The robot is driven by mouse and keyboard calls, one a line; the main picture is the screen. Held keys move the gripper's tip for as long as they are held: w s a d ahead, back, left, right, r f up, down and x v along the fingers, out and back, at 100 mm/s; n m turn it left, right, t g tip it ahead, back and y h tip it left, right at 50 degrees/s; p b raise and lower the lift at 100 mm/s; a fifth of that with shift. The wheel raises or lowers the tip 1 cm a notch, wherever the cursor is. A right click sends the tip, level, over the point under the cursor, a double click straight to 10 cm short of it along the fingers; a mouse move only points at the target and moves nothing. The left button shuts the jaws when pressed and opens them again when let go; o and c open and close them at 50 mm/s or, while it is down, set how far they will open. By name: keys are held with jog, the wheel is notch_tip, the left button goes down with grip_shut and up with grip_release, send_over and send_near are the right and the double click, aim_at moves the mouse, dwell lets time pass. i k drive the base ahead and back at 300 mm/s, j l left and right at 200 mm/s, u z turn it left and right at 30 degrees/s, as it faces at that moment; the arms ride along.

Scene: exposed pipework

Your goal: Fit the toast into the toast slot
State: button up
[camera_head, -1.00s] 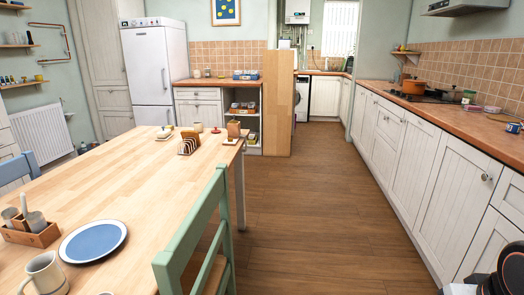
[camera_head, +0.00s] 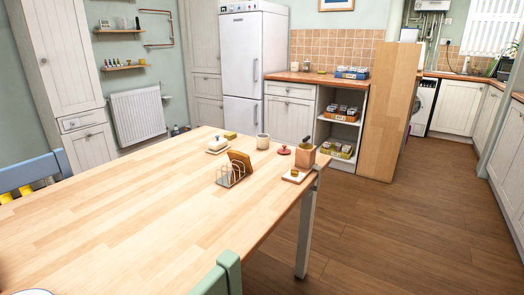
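A small wire toast rack (camera_head: 228,178) stands on the wooden dining table (camera_head: 130,200), near its far right part. A brown slab that looks like toast (camera_head: 241,159) stands tilted at the rack's far end. I cannot tell whether it sits inside a slot or leans just behind the wires. The nearer slots look empty. My gripper is not in view.
Near the rack are a butter dish (camera_head: 217,145), a cream cup (camera_head: 263,141), a red lid (camera_head: 284,150), a brown box-like holder (camera_head: 305,155) and a small board (camera_head: 296,175). A green chair (camera_head: 222,278) blocks the near edge. Floor to the right is clear.

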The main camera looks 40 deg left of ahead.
aim_at(228, 180)
jog(key=i+l+u, duration=0.1)
jog(key=i+u, duration=0.2)
jog(key=i, duration=0.25)
jog(key=i+l+u, duration=0.3)
jog(key=i, duration=0.25)
jog(key=i+l+u, duration=0.3)
jog(key=i, duration=0.25)
